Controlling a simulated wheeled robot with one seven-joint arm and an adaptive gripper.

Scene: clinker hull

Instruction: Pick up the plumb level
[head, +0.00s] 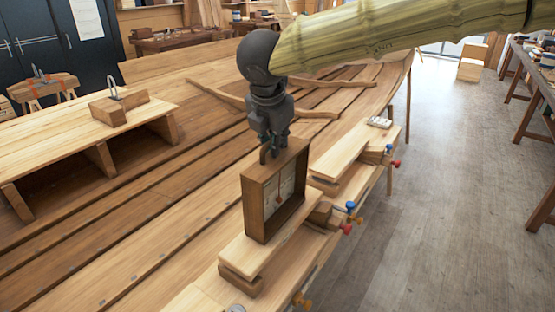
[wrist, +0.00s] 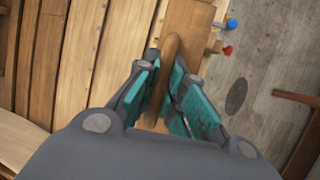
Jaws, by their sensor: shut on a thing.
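The plumb level (head: 256,200) is an upright, dark wooden box frame with a pale face inside and a curved handle on top. It stands on, or just above, a light wood block on the hull's edge; I cannot tell whether it touches. My gripper (head: 268,152) is directly above it, pointing down, with its fingers at the handle. In the wrist view the brown handle (wrist: 172,60) runs between the teal finger pads of my gripper (wrist: 168,92), which are shut on it. The fingers hide part of the handle.
The planked hull (head: 130,235) fills the middle. Clamps with blue and red knobs (head: 350,206) stick out along its right edge near another wood block (head: 345,150). A wooden bench (head: 75,140) stands at left. Open floor (head: 440,180) lies to the right, before a side table.

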